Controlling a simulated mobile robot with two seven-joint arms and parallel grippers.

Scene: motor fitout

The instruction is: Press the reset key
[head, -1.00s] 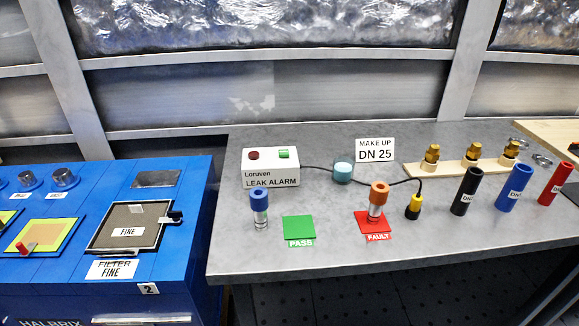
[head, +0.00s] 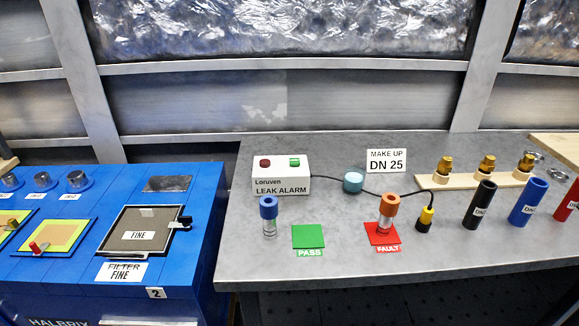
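No key with a readable "reset" label shows. A white box (head: 282,182) marked "Loruven LEAK ALARM" stands at the back left of the grey bench. On its top are a green key-like piece (head: 294,161) and a dark red round piece (head: 265,163). A black cable runs from the box to a yellow and black probe (head: 425,217) standing on the bench. Neither of my grippers is in view, and nothing touches the box.
A teal-topped pot (head: 353,181), a "DN 25" sign (head: 386,161) and several tubes stand around. A blue machine (head: 110,260) is left.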

